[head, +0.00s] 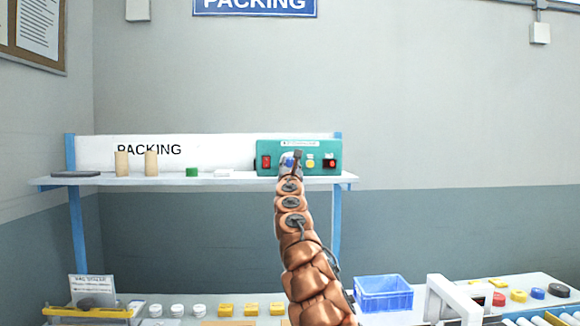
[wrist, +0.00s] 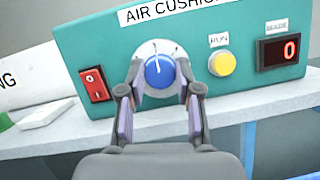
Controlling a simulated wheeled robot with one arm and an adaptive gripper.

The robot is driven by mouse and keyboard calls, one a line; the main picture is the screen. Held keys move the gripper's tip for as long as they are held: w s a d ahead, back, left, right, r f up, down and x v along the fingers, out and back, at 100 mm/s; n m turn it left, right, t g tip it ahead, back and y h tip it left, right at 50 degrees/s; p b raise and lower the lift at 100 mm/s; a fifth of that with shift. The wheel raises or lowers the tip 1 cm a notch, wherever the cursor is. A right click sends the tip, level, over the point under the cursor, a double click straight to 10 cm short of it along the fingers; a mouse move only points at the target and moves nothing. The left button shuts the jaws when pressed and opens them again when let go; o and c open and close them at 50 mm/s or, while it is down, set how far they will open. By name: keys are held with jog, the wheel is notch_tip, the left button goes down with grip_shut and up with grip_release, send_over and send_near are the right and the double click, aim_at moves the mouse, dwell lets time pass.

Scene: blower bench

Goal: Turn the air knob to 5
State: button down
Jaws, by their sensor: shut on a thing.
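The air knob (wrist: 160,73) is blue with a pale pointer line, set on a round white dial on the teal air cushion panel (wrist: 118,48). The pointer line is near the top, tilted slightly left. The dial's numbers are too small to read. My gripper (wrist: 158,84) is at the knob, with one finger on its left and one on its right, shut on it. In the head view my gripper (head: 292,160) covers most of the knob. The red display (wrist: 290,49) on the panel reads 0.
A red rocker switch (wrist: 94,84) is left of the knob, close to my left finger. A yellow RUN button (wrist: 222,63) is to the right. A white block (wrist: 46,114) lies on the shelf at the left. A blue crate (head: 384,293) stands on the lower bench.

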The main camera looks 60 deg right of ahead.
jog(key=shift+m, duration=0.3)
jog(key=shift+w+f+m+g+h+b, duration=0.1)
jog(key=shift+m+g+h+b, duration=0.2)
jog(key=shift+m+g+b, duration=1)
jog(key=shift+r+m+g, duration=0.2)
jog(key=shift+m+g, duration=0.2)
jog(key=shift+m, duration=1.4)
jog(key=m+g+p, duration=0.1)
jog(key=m, duration=0.1)
jog(key=m+g, duration=0.1)
jog(key=m, duration=0.1)
jog(key=shift+w+a+r+m+p, duration=0.1)
jog(key=shift+r+m+p, duration=0.05)
jog(key=shift+m+p, duration=0.25)
jog(key=m+g+p, duration=0.1)
jog(key=m+p, duration=0.1)
jog(key=m, duration=0.2)
jog(key=shift+r+g, duration=0.1)
jog(key=shift+g, duration=0.2)
jog(key=m+y+p, duration=0.1)
jog(key=m, duration=0.1)
jog(key=m+y+p, duration=0.1)
jog(key=m+p, duration=0.1)
jog(key=shift+r+g, duration=0.15)
jog(key=shift+g, duration=0.15)
jog(key=shift+m+y+p, duration=0.7)
jog(key=shift+m+p, duration=0.3)
jog(key=shift+m, duration=0.5)
jog(key=shift+f, duration=0.2)
jog(key=shift+s, duration=0.2)
